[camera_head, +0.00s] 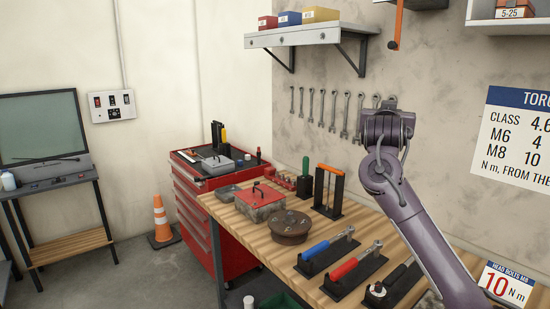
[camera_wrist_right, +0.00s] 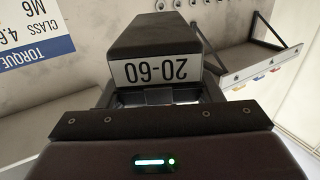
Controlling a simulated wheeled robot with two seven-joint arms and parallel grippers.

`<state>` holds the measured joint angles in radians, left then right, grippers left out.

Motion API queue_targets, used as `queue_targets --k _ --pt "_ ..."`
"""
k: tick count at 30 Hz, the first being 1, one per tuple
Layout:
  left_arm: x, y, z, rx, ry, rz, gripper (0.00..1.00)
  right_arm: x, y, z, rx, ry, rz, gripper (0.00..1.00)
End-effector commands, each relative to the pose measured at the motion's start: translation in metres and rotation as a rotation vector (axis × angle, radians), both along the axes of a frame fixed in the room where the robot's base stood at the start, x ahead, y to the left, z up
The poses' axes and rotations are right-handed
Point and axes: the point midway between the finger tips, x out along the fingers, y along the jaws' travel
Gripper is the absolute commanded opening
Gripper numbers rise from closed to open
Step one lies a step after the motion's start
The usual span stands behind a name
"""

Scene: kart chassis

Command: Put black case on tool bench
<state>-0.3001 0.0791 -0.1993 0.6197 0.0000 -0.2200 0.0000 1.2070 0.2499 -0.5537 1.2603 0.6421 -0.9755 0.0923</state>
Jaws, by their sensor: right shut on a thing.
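The black case (camera_wrist_right: 155,38) fills the top middle of the right wrist view. Its white label reads 20-60 and appears upside down. My right gripper (camera_wrist_right: 160,97) is shut on it, with the case in the air against the wall behind. The case is not visible in the head view, where my right arm rises from the lower right over the bench. The wooden tool bench (camera_head: 252,238) stands below, with tools along its top. My left gripper is not in view.
The bench holds a red-topped metal box (camera_head: 260,200), a round brown part (camera_head: 290,227), a blue-handled wrench (camera_head: 327,246) and a red-handled wrench (camera_head: 356,265) on black stands. A shelf (camera_head: 310,36) and hanging spanners are on the wall. A red tool cart (camera_head: 205,215) stands left.

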Motion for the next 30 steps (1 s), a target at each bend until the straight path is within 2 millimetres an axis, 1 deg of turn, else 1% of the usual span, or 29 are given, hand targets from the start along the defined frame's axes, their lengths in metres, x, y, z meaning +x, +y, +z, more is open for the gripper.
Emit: queue_targets --k 1,2,3,5,6,8,9,11,12,14,15,17,18,20,21,23,24,26,27,29,30 --pt "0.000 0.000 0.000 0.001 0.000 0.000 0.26 0.001 0.009 -0.027 0.003 0.003 0.032 0.20" --pt "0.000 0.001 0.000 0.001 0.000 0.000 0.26 0.001 0.013 -0.041 0.001 0.003 0.049 0.20" --pt "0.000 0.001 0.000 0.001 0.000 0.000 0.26 0.000 0.019 -0.059 0.002 0.004 0.071 0.20" --pt "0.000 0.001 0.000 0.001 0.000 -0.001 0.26 -0.002 0.028 -0.086 0.001 0.003 0.104 0.20" --pt "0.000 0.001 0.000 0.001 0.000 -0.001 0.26 -0.005 0.033 -0.104 0.002 0.003 0.125 0.20" --pt "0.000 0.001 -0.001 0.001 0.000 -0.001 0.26 -0.010 0.042 -0.131 0.001 0.003 0.158 0.20" --pt "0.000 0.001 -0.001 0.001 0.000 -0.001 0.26 -0.015 0.047 -0.148 0.001 0.003 0.178 0.20" --pt "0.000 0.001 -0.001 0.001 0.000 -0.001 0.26 -0.023 0.054 -0.174 0.001 0.003 0.209 0.20" --pt "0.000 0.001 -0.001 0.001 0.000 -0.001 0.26 -0.029 0.059 -0.191 0.001 0.003 0.229 0.20" --pt "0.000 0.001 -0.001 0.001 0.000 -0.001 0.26 -0.040 0.066 -0.215 0.001 0.002 0.258 0.20" --pt "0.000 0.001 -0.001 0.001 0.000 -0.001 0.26 -0.048 0.070 -0.232 0.000 0.004 0.277 0.20" --pt "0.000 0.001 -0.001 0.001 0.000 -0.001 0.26 -0.062 0.076 -0.254 0.001 0.002 0.303 0.20" --pt "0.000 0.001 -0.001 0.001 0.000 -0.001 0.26 -0.072 0.080 -0.269 0.001 0.003 0.319 0.20" --pt "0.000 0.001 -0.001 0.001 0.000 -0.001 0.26 -0.088 0.085 -0.289 0.001 0.002 0.342 0.20" --pt "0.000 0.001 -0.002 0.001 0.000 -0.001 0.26 -0.099 0.087 -0.302 0.000 0.002 0.357 0.20" --pt "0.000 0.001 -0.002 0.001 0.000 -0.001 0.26 -0.117 0.091 -0.319 0.000 0.002 0.376 0.20" --pt "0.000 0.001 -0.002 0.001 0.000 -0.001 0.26 -0.129 0.093 -0.331 0.000 0.002 0.387 0.20" --pt "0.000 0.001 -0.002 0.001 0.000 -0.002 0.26 -0.148 0.096 -0.346 0.001 0.002 0.402 0.20" --pt "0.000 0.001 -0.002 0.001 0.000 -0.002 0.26 -0.161 0.097 -0.355 0.001 0.002 0.411 0.20" --pt "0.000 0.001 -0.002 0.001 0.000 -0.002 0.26 -0.181 0.098 -0.367 0.002 0.003 0.423 0.20" --pt "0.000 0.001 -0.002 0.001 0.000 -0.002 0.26 -0.194 0.099 -0.374 0.001 0.003 0.429 0.20"
